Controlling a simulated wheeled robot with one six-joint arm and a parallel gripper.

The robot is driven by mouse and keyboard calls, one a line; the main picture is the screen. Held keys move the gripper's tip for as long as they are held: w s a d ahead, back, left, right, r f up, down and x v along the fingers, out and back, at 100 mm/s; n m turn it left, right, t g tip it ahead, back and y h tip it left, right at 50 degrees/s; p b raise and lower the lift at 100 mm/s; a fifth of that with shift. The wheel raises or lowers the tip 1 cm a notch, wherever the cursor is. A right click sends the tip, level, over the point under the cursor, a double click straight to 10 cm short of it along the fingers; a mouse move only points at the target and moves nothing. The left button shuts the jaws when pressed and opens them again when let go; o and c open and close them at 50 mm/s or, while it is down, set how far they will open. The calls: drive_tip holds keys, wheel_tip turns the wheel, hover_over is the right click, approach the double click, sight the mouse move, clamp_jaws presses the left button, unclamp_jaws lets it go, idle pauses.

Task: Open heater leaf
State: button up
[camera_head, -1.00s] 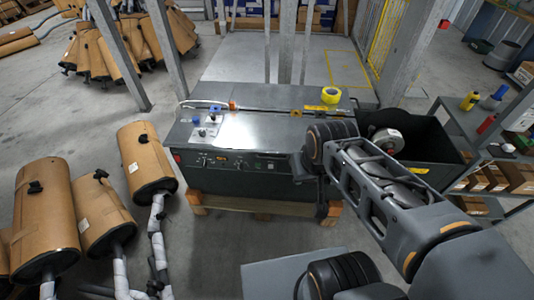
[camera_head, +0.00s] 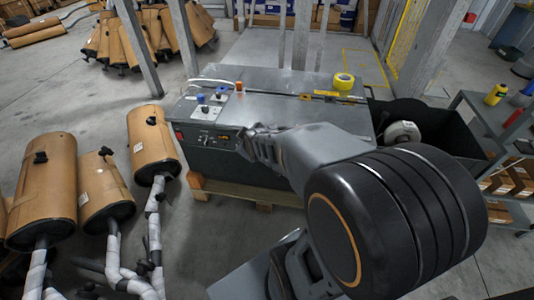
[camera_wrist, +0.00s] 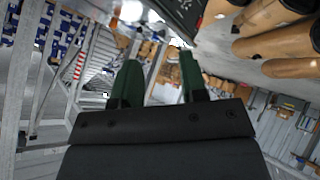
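The heater (camera_head: 275,97) is a grey metal bench-like box with a flat top. Its dark front panel (camera_head: 207,140) has knobs and a small orange display. A dark seam runs along the back part of its top; no raised leaf shows. My gripper (camera_head: 246,143) is in front of the heater's front right of the display, and my arm hides the right part of that front. In the wrist view, its two green fingers (camera_wrist: 157,58) stand apart with nothing between them. A dark panel edge (camera_wrist: 178,14) shows beyond the fingers, possibly the heater.
A yellow tape roll (camera_head: 344,82) lies on the heater's top at the back right. Several wrapped mufflers (camera_head: 150,140) stand at the left. A black bin (camera_head: 440,125) and a shelf (camera_head: 500,125) are at the right. Floor between mufflers and heater is clear.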

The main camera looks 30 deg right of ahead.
drive_tip(key=w+d+f+n+t+h+b, duration=0.1)
drive_tip(key=d+f+n+t+h+b, duration=0.2)
drive_tip(key=d+f+n+t+b, duration=0.5)
drive_tip(key=w+d+f+n+t+h+b, duration=0.15)
drive_tip(key=d+f+b, duration=0.35)
drive_tip(key=f+b, duration=0.7)
drive_tip(key=shift+h, duration=0.25)
drive_tip(key=x, duration=0.8)
drive_tip(key=f+b+x, duration=0.1)
drive_tip(key=x, duration=0.3)
drive_tip(key=shift+w+d+f, duration=0.1)
drive_tip(key=shift+d, duration=0.3)
clamp_jaws()
